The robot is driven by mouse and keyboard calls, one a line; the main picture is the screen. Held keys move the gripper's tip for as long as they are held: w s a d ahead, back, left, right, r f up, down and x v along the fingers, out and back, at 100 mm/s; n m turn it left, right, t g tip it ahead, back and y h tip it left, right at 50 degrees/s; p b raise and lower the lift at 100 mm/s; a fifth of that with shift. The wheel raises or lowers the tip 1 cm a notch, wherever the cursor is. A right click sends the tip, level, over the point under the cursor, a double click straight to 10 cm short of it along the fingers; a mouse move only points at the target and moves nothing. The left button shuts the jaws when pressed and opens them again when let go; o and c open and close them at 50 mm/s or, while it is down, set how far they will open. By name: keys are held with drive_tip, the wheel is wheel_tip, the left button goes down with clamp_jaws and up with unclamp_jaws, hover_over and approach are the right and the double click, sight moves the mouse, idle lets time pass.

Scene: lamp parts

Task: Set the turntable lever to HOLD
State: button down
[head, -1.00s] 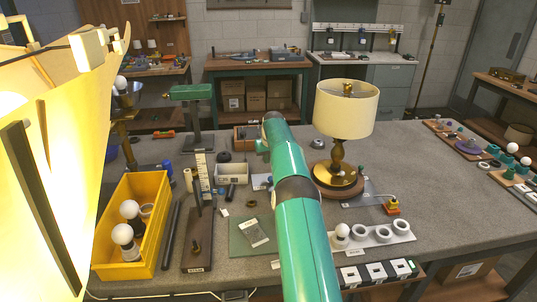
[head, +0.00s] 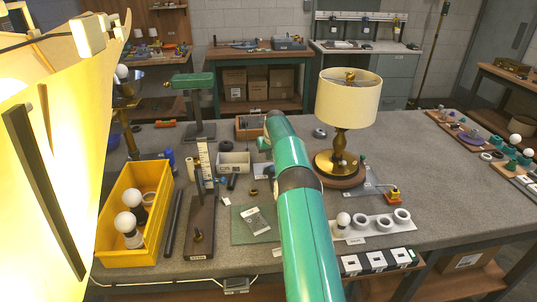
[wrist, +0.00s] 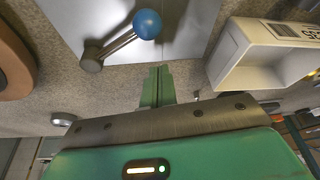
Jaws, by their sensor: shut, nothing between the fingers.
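In the wrist view a lever with a blue ball knob (wrist: 147,24) and a grey metal arm pivots on a round stub (wrist: 91,55) on a pale grey plate (wrist: 195,25). The knob points up and right of the pivot. My gripper (wrist: 158,72) has its green fingers together and empty, just short of the knob and apart from it. In the head view the brass lamp with a cream shade (head: 348,98) stands on the round wooden turntable (head: 341,180). My arm hides the gripper and most of the lever there. I cannot read any HOLD mark.
A white bin (wrist: 262,55) stands right of the lever in the wrist view; a brown rounded edge (wrist: 12,60) is at left. In the head view a yellow crate (head: 112,238) with bulbs stands left, and a red-yellow piece (head: 393,195) sits right of the lamp.

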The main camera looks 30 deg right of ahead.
drive_tip(key=shift+s+a+f, duration=0.15)
drive_tip(key=shift+s+a, duration=0.05)
drive_tip(key=shift+s, duration=0.45)
drive_tip(key=shift+s+a+f, duration=0.15)
drive_tip(key=shift+s, duration=0.5)
drive_tip(key=shift+s+n, duration=0.5)
drive_tip(key=shift+n, duration=0.2)
drive_tip(key=shift+s+n+y, duration=0.6)
drive_tip(key=shift+s+n, duration=0.2)
drive_tip(key=shift+n, duration=0.3)
drive_tip(key=s+n, duration=0.1)
drive_tip(key=n, duration=0.1)
drive_tip(key=s+d+n+y, duration=0.1)
drive_tip(key=s+n, duration=0.1)
drive_tip(key=shift+d, duration=0.1)
drive_tip(key=shift+s+d, duration=0.3)
drive_tip(key=shift+s, duration=0.15)
drive_tip(key=shift+s+d, duration=0.6)
drive_tip(key=shift+d, duration=0.15)
